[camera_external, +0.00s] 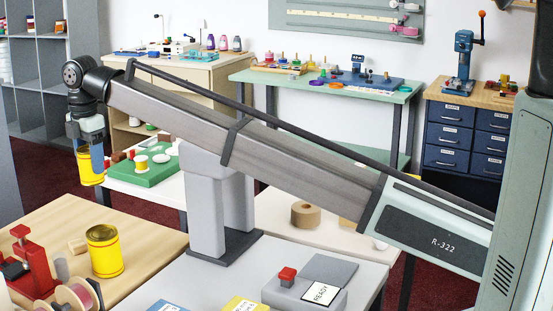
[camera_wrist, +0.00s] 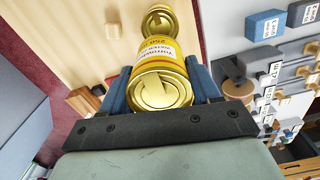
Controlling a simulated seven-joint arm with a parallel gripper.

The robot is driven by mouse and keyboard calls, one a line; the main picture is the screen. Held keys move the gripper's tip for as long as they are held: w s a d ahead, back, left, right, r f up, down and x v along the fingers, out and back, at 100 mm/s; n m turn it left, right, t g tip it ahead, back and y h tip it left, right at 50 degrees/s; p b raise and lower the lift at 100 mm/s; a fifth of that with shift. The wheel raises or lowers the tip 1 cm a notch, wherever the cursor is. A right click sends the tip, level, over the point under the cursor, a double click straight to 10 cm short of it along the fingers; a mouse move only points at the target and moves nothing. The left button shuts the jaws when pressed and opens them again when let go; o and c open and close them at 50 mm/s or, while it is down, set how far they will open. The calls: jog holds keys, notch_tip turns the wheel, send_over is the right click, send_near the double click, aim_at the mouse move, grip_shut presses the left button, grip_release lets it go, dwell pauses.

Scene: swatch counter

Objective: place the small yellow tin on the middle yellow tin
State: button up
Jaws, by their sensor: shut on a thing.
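The small yellow tin (camera_external: 91,170) is held in the air at the left of the external view. My gripper (camera_external: 92,154) is shut on it, with one blue finger on each side in the wrist view (camera_wrist: 160,78). There the held tin's round metal lid (camera_wrist: 160,90) faces the camera. The other yellow tin, taken as the middle one, (camera_external: 104,255) stands upright on the wooden table, lower and to the right of the held tin in the external view. In the wrist view this tin (camera_wrist: 159,20) shows beyond the held one, partly hidden by it. The two are apart.
On the wooden table (camera_external: 150,222), a small wooden block (camera_external: 77,246), a red device (camera_external: 30,265) and spools (camera_external: 78,297) are near the standing tin. A grey post (camera_external: 222,200) stands to the right. A brown tape roll (camera_external: 305,214) lies on a pale table behind.

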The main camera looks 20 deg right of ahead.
send_over(101, 232)
notch_tip(101, 232, down, 13)
jog(key=shift+f, duration=0.2)
dwell(0.5)
jog(key=o, duration=1.3)
jog(key=shift+f, duration=0.1)
jog(key=shift+c, duration=0.2)
notch_tip(101, 232, up, 12)
jog(key=shift+r, duration=0.15)
